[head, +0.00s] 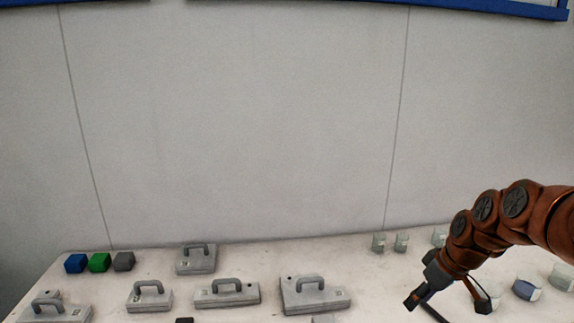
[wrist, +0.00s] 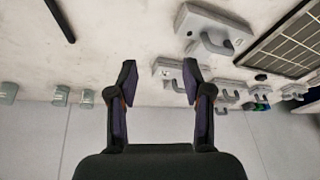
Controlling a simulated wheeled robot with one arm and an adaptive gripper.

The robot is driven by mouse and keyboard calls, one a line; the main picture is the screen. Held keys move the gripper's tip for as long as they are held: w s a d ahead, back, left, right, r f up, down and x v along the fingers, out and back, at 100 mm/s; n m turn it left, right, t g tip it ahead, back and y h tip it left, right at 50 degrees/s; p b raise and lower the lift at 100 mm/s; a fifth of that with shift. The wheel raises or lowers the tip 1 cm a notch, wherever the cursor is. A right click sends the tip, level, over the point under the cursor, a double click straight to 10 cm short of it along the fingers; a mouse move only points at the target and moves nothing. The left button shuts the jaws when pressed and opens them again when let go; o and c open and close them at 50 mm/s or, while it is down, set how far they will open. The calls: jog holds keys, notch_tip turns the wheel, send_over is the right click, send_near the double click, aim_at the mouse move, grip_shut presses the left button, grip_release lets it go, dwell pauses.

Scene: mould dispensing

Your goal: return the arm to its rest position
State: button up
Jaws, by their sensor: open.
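My arm (head: 485,225) is copper-coloured and reaches in from the right edge of the head view, bent down over the right part of the table. My gripper (head: 447,303) is at its end, low over the table. In the wrist view my gripper (wrist: 158,72) shows two dark fingers spread wide apart with nothing between them. It is open and empty. The white tabletop (head: 240,259) lies beyond the fingers.
Several grey moulds with handles (head: 312,297) stand on the left and middle of the table. Blue (head: 75,263), green (head: 99,262) and dark grey cubes (head: 123,261) sit at the back left. Several glass cups (head: 401,243) stand at the right, some near my gripper. A wall (head: 240,120) rises behind.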

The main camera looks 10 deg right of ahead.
jog(key=s+a+r+g, duration=0.1)
jog(key=s+a, duration=0.4)
jog(key=a, duration=0.3)
jog(key=s+a+r+g, duration=0.1)
jog(key=s+a+g, duration=0.1)
jog(key=s+a, duration=0.45)
jog(key=s+a+f+m+g+h, duration=0.1)
jog(key=s+a+m, duration=0.1)
jog(key=s, duration=0.5)
jog(key=s+a+f+m+g+h, duration=0.1)
jog(key=s+a+m, duration=0.1)
jog(key=s, duration=0.5)
jog(key=shift+a+f, duration=0.3)
jog(key=shift+a, duration=0.55)
jog(key=shift+s, duration=0.1)
